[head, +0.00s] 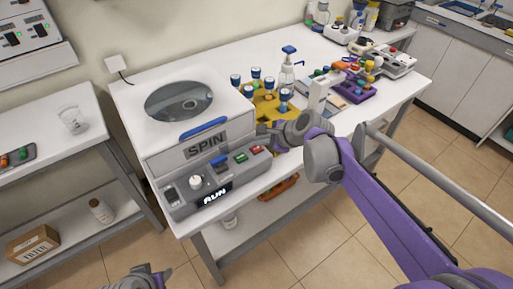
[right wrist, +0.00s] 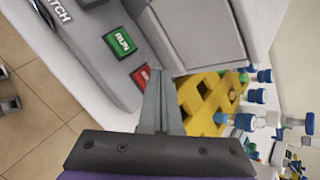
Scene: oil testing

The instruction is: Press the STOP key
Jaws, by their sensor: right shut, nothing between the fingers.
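The SPIN machine (head: 205,144) is a grey and white box with a round window on its lid. The red key (head: 257,150) is at the panel's right end. In the right wrist view the red key (right wrist: 141,76) is partly covered by my fingers, and the green RUN key (right wrist: 119,42) is beside it. My right gripper (right wrist: 163,72) is shut and empty, its tips close to the red key; contact cannot be told. My left gripper (head: 140,276) is at the bottom edge of the head view.
A yellow rack (head: 268,104) with blue-capped vials stands right of the machine, near my right gripper. A pump bottle (head: 287,70) and a purple rack (head: 358,91) are farther right. A side table with a beaker (head: 73,120) is at the left.

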